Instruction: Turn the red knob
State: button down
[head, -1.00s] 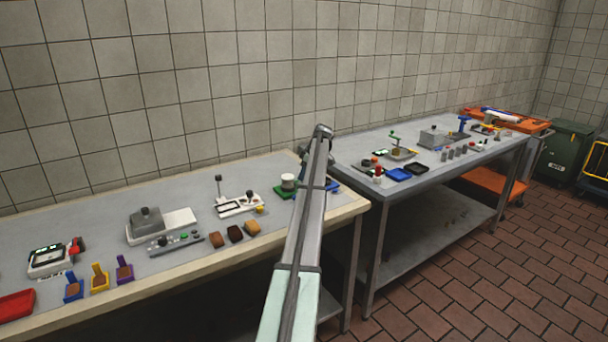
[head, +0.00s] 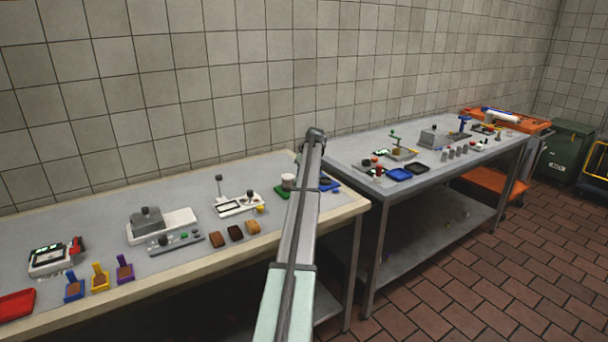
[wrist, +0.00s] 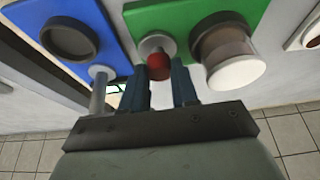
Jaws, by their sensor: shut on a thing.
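The red knob (wrist: 158,66) shows in the wrist view, on a light round base (wrist: 156,43) at the edge of a green panel (wrist: 180,15). My gripper (wrist: 157,78) has one dark blue finger on each side of the knob and is shut on it. The far side of the knob is hidden. In the head view the green panel (head: 282,192) is partly covered by my arm, and the knob and my fingertips are hidden there.
Beside the knob stands a brown jar with a white top (wrist: 238,68). A blue panel (wrist: 112,55) with a dark round recess lies to the left, with a grey post (wrist: 99,88) near my finger. Bread-like brown blocks (head: 235,233) lie on the near table.

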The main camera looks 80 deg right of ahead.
jog(key=shift+m, duration=0.6)
jog(key=c, duration=1.1)
grip_release()
jog(key=shift+c, duration=0.2)
jog(key=shift+r, duration=0.15)
jog(key=v, duration=1.3)
jog(key=shift+a+r, duration=0.2)
jog(key=shift+a, duration=0.3)
jog(key=shift+w, duration=0.15)
